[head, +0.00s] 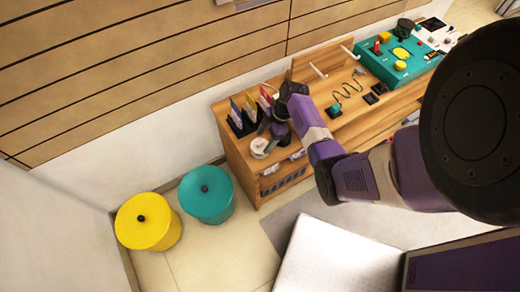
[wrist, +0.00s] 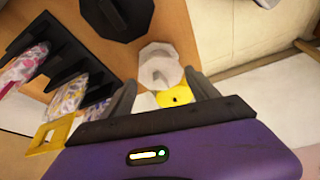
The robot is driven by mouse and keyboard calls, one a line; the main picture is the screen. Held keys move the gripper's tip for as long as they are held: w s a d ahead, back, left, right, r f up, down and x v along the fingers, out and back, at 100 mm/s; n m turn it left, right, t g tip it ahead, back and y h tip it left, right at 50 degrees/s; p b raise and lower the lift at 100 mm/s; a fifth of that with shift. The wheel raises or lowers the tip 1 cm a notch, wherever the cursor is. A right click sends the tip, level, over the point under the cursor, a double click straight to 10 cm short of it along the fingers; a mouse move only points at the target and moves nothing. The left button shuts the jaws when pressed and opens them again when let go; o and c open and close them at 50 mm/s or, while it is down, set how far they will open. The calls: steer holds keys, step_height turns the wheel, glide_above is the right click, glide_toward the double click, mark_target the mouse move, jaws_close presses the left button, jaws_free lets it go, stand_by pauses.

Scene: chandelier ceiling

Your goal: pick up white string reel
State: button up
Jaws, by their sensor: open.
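The white string reel (head: 259,148) sits at the near left corner of the wooden table in the head view. In the wrist view the pale, many-sided reel (wrist: 160,62) lies just beyond my fingertips, roughly centred between them. My gripper (wrist: 163,90) is open, with one dark finger on each side and nothing held between them. In the head view my gripper (head: 268,128) is above the table corner, close to the reel and partly hidden by its own wrist. I cannot tell whether a finger touches the reel.
A dark slotted rack (head: 240,122) with packets stands close beside the reel; it also shows in the wrist view (wrist: 65,55). A dark round object (wrist: 117,14) lies near the reel. Yellow (head: 148,222) and teal (head: 206,195) bins stand on the floor left of the table (head: 232,160).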

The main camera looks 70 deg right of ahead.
mark_target(263, 142)
steer(key=b+x, duration=0.3)
steer(key=x, duration=0.2)
steer(key=shift+b, duration=0.4)
steer(key=shift+r, duration=0.1)
steer(key=c, duration=0.9)
